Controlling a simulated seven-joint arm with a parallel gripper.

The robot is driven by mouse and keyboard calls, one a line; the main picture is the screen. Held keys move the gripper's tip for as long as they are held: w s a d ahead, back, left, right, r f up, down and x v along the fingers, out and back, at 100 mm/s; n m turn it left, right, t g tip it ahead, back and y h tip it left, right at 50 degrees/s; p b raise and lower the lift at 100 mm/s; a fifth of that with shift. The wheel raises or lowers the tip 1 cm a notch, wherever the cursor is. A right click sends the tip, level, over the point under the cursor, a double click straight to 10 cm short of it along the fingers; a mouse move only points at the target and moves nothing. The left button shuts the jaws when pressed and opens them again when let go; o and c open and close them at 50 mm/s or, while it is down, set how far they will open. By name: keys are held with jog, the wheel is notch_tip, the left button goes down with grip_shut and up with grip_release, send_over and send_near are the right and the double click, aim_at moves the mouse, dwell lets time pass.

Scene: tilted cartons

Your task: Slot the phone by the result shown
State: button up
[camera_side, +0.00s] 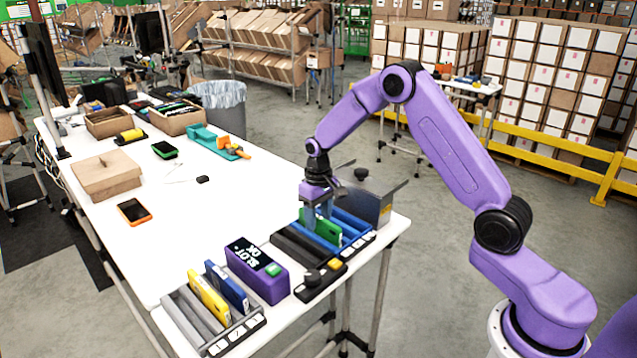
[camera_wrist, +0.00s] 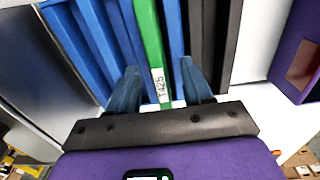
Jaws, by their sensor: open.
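A green phone (camera_side: 327,230) stands on edge in a slot of the blue rack (camera_side: 352,229); in the wrist view the phone (camera_wrist: 152,40) carries a label that seems to read T425. My gripper (camera_side: 319,214) is at the phone's top, pointing down. In the wrist view its two fingers (camera_wrist: 160,88) are apart, one on each side of the phone, with gaps visible. A purple tester (camera_side: 257,272) has a lit display that seems to end in OK. A dark grey rack (camera_side: 292,247) beside the blue one looks empty. A grey rack (camera_side: 190,322) in front holds a yellow phone (camera_side: 208,299) and a blue phone (camera_side: 227,287).
A metal box (camera_side: 370,207) stands close behind the blue rack. An orange-edged phone (camera_side: 134,211), a closed carton (camera_side: 106,177) and a green-edged phone (camera_side: 164,150) lie farther left. The table's middle (camera_side: 200,225) is clear.

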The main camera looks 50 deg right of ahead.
notch_tip(320, 180, up, 16)
jog(key=shift+f, duration=0.25)
notch_tip(320, 180, up, 7)
dwell(1.0)
dwell(0.3)
jog(key=s+a+f+n, duration=0.1)
jog(key=s+a+n, duration=0.2)
jog(key=s+a, duration=0.4)
jog(key=s+a+f+n, duration=0.25)
jog(key=s+a, duration=0.25)
jog(key=s, duration=0.5)
jog(key=s+d+f+n, duration=0.1)
jog(key=s+f+n, duration=0.1)
jog(key=s, duration=0.8)
jog(key=s+d+f+n, duration=0.1)
jog(key=s+f+n, duration=0.2)
jog(key=s, duration=0.8)
jog(key=shift+d+n, duration=0.3)
jog(key=shift+n, duration=0.75)
